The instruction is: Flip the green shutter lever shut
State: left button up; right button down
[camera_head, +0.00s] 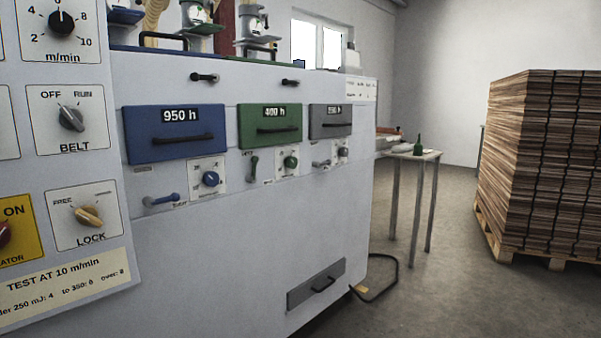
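The green shutter lever (254,167) is on the front of the white machine, below the left part of the green drawer front (269,124) marked 400 h. Its arm stands roughly upright. A small plate with a green knob (291,162) is just to its right. The small lettering beside the lever is too small to read. Neither of my grippers is in view.
A blue lever (161,200) and a grey lever (321,164) lie nearly level either side. A control panel (70,250) fills the near left. A small table (420,156) and stacked boards (545,160) stand right, with bare floor (430,290) between.

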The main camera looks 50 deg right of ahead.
aim_at(252, 178)
jog(key=z, duration=1.2)
